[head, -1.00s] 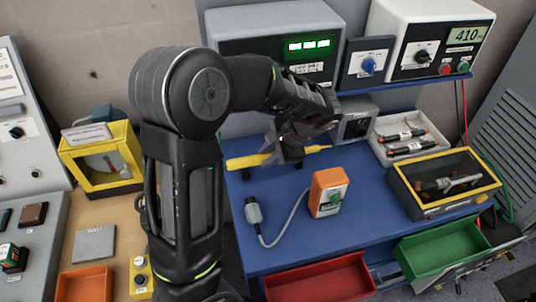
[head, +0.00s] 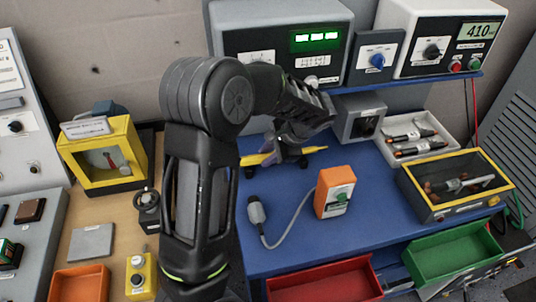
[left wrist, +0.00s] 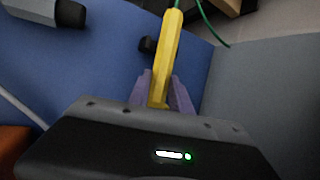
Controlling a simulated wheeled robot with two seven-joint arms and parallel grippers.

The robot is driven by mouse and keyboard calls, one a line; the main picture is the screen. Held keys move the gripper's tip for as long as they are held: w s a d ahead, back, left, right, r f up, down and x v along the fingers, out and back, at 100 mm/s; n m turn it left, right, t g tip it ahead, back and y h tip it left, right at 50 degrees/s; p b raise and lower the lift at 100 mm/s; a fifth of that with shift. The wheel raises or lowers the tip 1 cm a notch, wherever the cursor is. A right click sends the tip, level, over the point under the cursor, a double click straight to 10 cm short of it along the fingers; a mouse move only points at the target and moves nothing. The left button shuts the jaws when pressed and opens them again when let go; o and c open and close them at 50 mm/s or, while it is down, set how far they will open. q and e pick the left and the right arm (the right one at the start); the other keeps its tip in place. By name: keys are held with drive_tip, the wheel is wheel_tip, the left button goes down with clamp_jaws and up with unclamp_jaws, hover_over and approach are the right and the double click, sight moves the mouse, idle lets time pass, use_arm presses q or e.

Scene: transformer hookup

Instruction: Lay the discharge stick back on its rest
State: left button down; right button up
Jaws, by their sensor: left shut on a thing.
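The yellow discharge stick (head: 255,159) lies roughly level across the back left of the blue table in the head view. My left gripper (head: 285,158) is shut on its middle from above. Small black supports, which look like the rest, show at the stick's left (head: 250,173) and right (head: 303,164). I cannot tell whether the stick touches them. In the left wrist view, the stick (left wrist: 170,50) runs up from between the fingers (left wrist: 160,95), with a green cord at its far end and one black support (left wrist: 148,45) beside it. My right gripper is not in view.
An orange box (head: 335,193) with a cabled grey plug (head: 256,211) stands in front. A grey instrument (head: 235,45) stands behind. A grey box (head: 358,120), a white tray (head: 447,152) and a yellow-rimmed case (head: 408,178) stand to the right.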

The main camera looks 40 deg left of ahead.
use_arm(q)
drive_tip(key=shift+f, duration=0.3)
drive_tip(key=c, duration=1.1)
unclamp_jaws()
drive_tip(key=b+v, duration=0.1)
drive_tip(key=v, duration=0.6)
drive_tip(key=shift+d+r, duration=0.2)
drive_tip(key=shift+r, duration=0.2)
